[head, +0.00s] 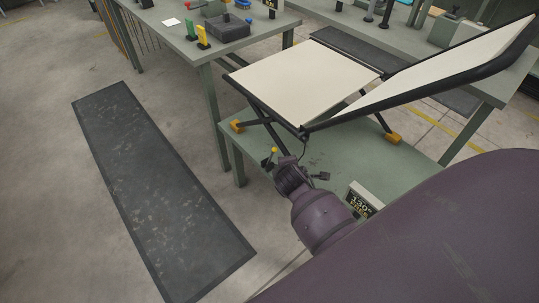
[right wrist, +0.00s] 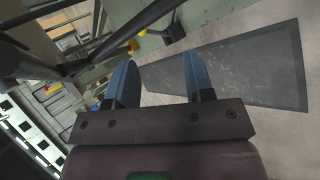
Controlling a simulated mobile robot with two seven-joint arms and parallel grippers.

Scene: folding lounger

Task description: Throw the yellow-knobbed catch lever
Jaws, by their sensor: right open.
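The folding lounger (head: 300,80) stands on a green table, with a flat cream seat and a raised cream backrest (head: 430,65). The small yellow knob (head: 274,150) of the catch lever shows below the seat's near corner, just beyond my right gripper. My right gripper (head: 290,172) is at the table's near edge, seen from behind, its fingers mostly hidden by the hand. In the right wrist view its two blue fingers (right wrist: 161,80) are apart with nothing between them. A yellow piece (right wrist: 143,32) shows beyond them; I cannot tell whether it is the knob. My left gripper is not in view.
Orange feet (head: 393,138) support the lounger frame. A dark mat (head: 150,185) lies on open floor at left. Another bench (head: 175,35) holds tools behind.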

